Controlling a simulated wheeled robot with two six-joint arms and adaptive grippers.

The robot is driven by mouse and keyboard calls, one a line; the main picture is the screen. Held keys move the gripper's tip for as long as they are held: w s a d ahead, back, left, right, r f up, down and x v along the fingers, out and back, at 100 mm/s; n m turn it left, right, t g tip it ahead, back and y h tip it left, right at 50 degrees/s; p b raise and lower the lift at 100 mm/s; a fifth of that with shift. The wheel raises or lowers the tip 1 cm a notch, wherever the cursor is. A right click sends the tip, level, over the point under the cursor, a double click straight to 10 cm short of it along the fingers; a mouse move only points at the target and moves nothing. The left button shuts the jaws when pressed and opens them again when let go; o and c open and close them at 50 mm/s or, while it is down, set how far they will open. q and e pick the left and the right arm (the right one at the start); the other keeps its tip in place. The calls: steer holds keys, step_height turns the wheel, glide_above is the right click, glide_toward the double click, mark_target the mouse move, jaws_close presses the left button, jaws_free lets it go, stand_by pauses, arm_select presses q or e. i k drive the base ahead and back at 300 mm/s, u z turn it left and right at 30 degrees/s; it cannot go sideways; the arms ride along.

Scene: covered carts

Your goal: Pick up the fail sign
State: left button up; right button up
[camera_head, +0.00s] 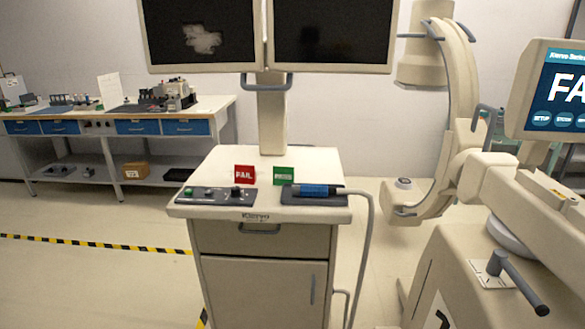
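The red fail sign (244,174) stands upright on the top of the beige cart (317,160) in the camera_head view. White letters on it read FAIL. A green sign (283,176) stands just to its right on the same top, with small lettering I cannot read. Neither of my grippers shows in the view. Nothing touches the fail sign that I can see.
A control panel (216,196) and a blue handheld device (314,190) lie in front of the signs. Two monitors (203,32) hang above on a column (272,125). A large C-arm machine (455,75) fills the right. A workbench (108,125) is at back left.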

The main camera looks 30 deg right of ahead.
mark_target(243, 174)
steer(key=z, duration=1)
steer(key=i, duration=1.05)
steer(key=z, duration=0.8)
